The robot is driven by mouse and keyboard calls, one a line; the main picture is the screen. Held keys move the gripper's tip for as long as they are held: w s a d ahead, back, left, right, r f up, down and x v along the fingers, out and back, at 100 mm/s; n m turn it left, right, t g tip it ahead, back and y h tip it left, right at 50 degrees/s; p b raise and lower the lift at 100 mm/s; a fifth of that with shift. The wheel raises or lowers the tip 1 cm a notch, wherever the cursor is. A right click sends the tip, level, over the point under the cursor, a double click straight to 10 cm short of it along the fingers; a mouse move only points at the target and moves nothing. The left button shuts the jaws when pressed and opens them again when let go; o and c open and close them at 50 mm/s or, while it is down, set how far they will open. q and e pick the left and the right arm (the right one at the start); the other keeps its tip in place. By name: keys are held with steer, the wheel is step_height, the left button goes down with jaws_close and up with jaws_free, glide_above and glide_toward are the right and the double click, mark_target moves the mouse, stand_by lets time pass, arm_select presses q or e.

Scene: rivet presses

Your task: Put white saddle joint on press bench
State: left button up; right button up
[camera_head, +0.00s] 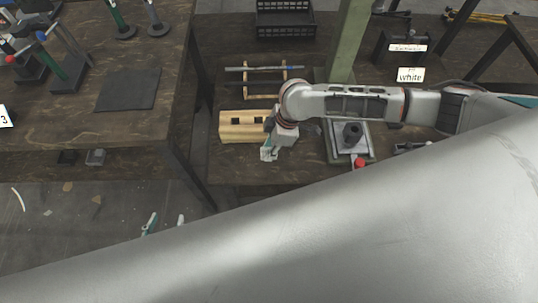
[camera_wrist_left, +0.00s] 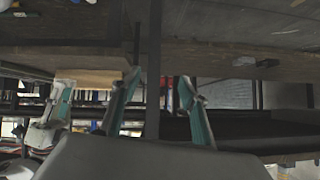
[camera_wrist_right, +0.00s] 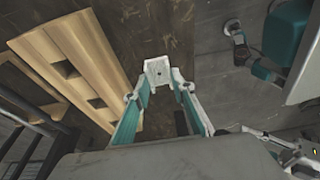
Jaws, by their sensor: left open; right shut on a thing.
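My right gripper (camera_head: 268,153) is over the front of the middle bench, beside a light wooden block. In the right wrist view, its fingers are shut on a small white piece (camera_wrist_right: 158,72), apparently the white saddle joint. Its exact shape is partly hidden by the fingertips. My left gripper (camera_head: 165,221) is open and empty, low in front of the benches; its spread fingers also show in the left wrist view (camera_wrist_left: 158,88). The left bench (camera_head: 60,123) carries several press-like stands (camera_head: 65,70) and a bare dark mat (camera_head: 128,89).
The slotted wooden block (camera_head: 245,133) also shows in the right wrist view (camera_wrist_right: 75,60). A grey fixture with a red button (camera_head: 359,162) stands to the right, below a "white" label (camera_head: 410,75). A black crate (camera_head: 285,18) stands behind. A floor gap separates the benches.

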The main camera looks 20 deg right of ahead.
steer(key=shift+f, duration=0.95)
step_height(320, 180, down, 4)
steer(key=shift+r+b, duration=0.25)
steer(key=shift+b, duration=0.55)
steer(key=shift+r, duration=0.1)
steer(key=o, duration=0.9)
